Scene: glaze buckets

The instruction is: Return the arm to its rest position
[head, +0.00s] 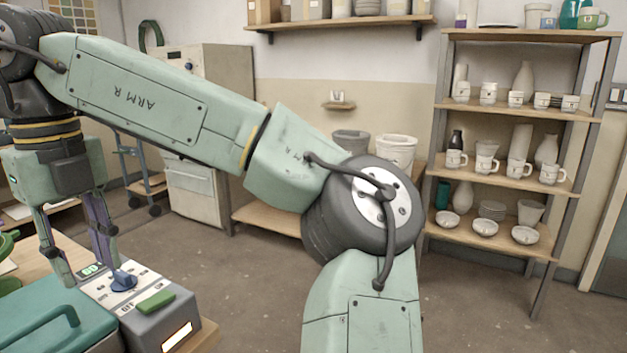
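My arm spans the head view, with its elbow joint at the centre right and its upper link running to the upper left. My gripper (86,268) hangs fingers down at the left, over the work surface near a grey control box (165,318). Its two fingers are spread apart, and I see nothing between them. The right fingertip is close to the blue knob (123,280) on the box; I cannot tell whether they touch.
The control box has a green button (156,302) and stands beside a teal lid with a handle (40,325) on a wooden table (203,338). Shelving with pottery (520,110) stands at the right, and two buckets (396,150) sit behind my elbow. Open floor lies between.

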